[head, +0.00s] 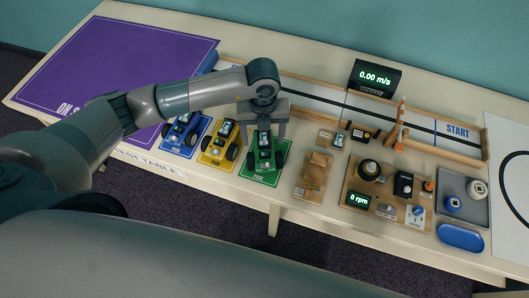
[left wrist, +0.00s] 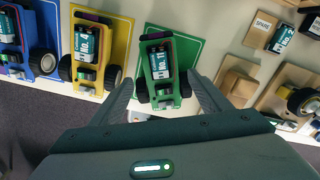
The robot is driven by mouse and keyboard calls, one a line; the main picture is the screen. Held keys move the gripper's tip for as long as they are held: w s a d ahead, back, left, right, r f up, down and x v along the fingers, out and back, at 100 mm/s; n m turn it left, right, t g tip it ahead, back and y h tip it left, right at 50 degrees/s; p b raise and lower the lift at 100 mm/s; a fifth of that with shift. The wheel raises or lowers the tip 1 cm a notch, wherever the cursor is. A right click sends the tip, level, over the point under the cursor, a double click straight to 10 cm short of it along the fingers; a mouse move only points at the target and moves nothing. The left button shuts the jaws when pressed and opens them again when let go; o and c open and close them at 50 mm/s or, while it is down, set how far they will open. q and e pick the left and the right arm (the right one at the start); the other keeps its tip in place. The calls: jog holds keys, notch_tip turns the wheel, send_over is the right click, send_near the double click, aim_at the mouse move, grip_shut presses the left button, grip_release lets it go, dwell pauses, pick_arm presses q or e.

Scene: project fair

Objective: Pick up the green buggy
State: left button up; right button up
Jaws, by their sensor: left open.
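The green buggy (head: 264,150) stands on a green mat (head: 256,175) near the table's front edge, right of the yellow and blue buggies. In the left wrist view the green buggy (left wrist: 160,68) carries a dark battery labelled No. 11 and dark wheels. My left gripper (head: 264,128) is over the green buggy, pointing down. In the left wrist view its two fingers (left wrist: 163,88) are spread open, one on each side of the buggy's near end. Nothing is held between them. My right gripper is not in view.
The yellow buggy (head: 221,146) and the blue buggy (head: 183,131) stand close by on the left. A wooden block piece (head: 312,178) and a board with a 0 rpm display (head: 358,201) lie to the right. A track with wooden rails runs behind, under a speed display (head: 374,77).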

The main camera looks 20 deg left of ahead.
aim_at(264, 143)
pick_arm(q)
jog(key=shift+f+p, duration=0.6)
jog(key=shift+p, duration=0.05)
notch_tip(264, 143, down, 3)
jog(key=shift+w+d+f+p, duration=0.1)
jog(key=shift+p, duration=0.55)
jog(key=shift+f, duration=0.4)
jog(key=shift+w, duration=0.1)
jog(key=c, duration=1)
